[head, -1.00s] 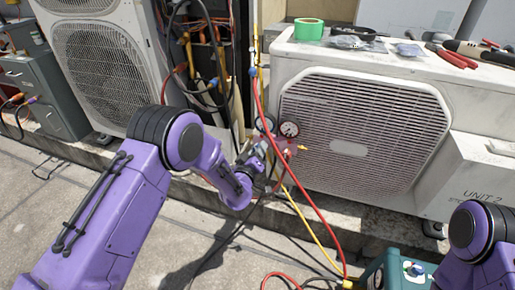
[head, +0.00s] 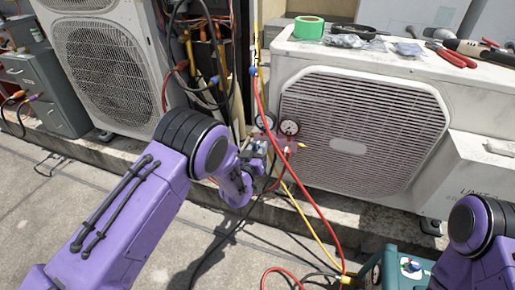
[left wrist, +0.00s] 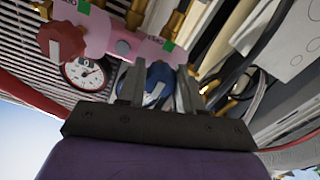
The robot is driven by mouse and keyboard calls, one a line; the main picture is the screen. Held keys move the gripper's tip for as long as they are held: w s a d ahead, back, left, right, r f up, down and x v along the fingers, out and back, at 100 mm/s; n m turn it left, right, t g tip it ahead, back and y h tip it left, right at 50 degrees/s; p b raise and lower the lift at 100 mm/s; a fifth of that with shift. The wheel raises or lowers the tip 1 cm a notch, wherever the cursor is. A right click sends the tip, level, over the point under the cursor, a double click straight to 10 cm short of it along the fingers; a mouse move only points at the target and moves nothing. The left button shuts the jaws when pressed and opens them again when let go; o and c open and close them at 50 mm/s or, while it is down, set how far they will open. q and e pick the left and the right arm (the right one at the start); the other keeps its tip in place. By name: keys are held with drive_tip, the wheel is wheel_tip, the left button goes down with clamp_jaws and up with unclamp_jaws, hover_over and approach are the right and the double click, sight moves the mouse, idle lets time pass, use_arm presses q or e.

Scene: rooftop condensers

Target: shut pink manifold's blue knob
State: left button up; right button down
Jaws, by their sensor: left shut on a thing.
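The pink manifold (left wrist: 130,38) crosses the top of the left wrist view, with a red knob (left wrist: 62,40) at its left and a blue knob (left wrist: 158,82) between my fingers. My left gripper (left wrist: 157,88) is shut on the blue knob, one finger on each side. In the head view the manifold (head: 284,148) hangs before the condenser with two round gauges (head: 289,127). My left gripper (head: 256,158) reaches it from the left there and is small and partly hidden by my wrist. My right gripper is out of view; only part of that arm shows.
A white condenser (head: 360,130) stands behind the manifold, with green tape (head: 308,27) and tools on top. A red hose (head: 300,185) and a yellow hose (head: 312,222) run down to the floor. A teal machine (head: 372,272) stands at lower right. The paving at left is clear.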

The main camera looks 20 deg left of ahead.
use_arm(q)
drive_tip(key=o, duration=1)
drive_tip(key=shift+o, duration=0.2)
drive_tip(key=shift+s, duration=0.4)
drive_tip(key=s+p, duration=0.2)
drive_tip(key=s, duration=0.7)
drive_tip(key=shift+s+a, duration=0.2)
drive_tip(key=shift+s, duration=0.2)
